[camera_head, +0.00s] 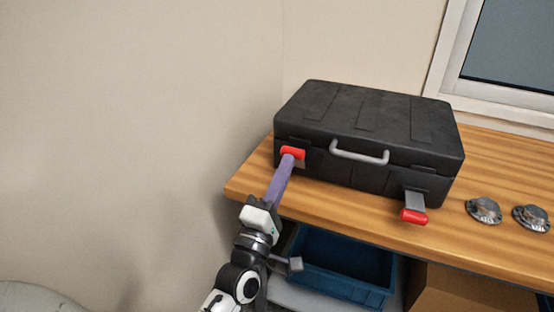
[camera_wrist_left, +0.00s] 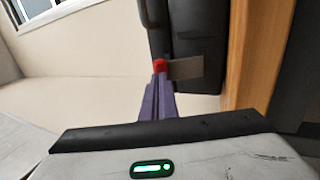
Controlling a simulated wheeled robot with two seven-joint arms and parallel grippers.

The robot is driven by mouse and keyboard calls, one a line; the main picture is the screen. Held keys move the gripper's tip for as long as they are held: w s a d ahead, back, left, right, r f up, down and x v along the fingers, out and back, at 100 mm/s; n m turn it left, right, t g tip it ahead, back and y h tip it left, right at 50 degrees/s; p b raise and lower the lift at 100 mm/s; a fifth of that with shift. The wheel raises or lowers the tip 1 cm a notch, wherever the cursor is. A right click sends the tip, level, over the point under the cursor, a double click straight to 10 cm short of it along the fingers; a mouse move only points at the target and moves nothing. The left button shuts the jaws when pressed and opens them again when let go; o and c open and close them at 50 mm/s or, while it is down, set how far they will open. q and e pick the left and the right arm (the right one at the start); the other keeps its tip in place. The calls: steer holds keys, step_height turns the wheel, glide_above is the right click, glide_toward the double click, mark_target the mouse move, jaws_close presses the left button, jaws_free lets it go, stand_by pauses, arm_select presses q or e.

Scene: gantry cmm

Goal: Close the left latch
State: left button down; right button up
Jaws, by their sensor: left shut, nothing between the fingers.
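The black case (camera_head: 368,128) stands closed on the wooden table. The left latch has a red tab (camera_head: 294,152) at about the handle's height, with part of its grey plate showing below. In the left wrist view the red tab (camera_wrist_left: 159,65) and grey plate (camera_wrist_left: 186,69) show by the case's front. Whether the plate lies flush against the case, I cannot tell. My left gripper (camera_head: 289,157) is shut and empty, its purple fingertips at the red tab, seemingly touching it. The right latch (camera_head: 414,206) hangs out from the case, red tab low. My right gripper is not in view.
A grey handle (camera_head: 359,154) is on the case's front between the latches. Two round metal parts (camera_head: 484,210) (camera_head: 531,217) lie on the table (camera_head: 355,216) at the right. A blue bin (camera_head: 342,267) and a cardboard box (camera_head: 446,289) are below the table.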

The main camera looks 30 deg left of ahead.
arm_select(q)
steer(key=shift+w+r+p, duration=0.2)
steer(key=shift+r+p, duration=0.25)
steer(key=shift+r, duration=0.15)
steer(key=shift+w+a+r+p, duration=0.25)
steer(key=shift+w+r+p, duration=0.5)
steer(key=shift+w+p, duration=0.25)
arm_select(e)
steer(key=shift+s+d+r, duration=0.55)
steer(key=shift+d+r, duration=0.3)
arm_select(q)
steer(key=shift+r, duration=0.2)
steer(key=s+d, duration=0.2)
steer(key=s, duration=1.1)
steer(key=shift+s+d, duration=0.15)
steer(key=shift+s, duration=0.25)
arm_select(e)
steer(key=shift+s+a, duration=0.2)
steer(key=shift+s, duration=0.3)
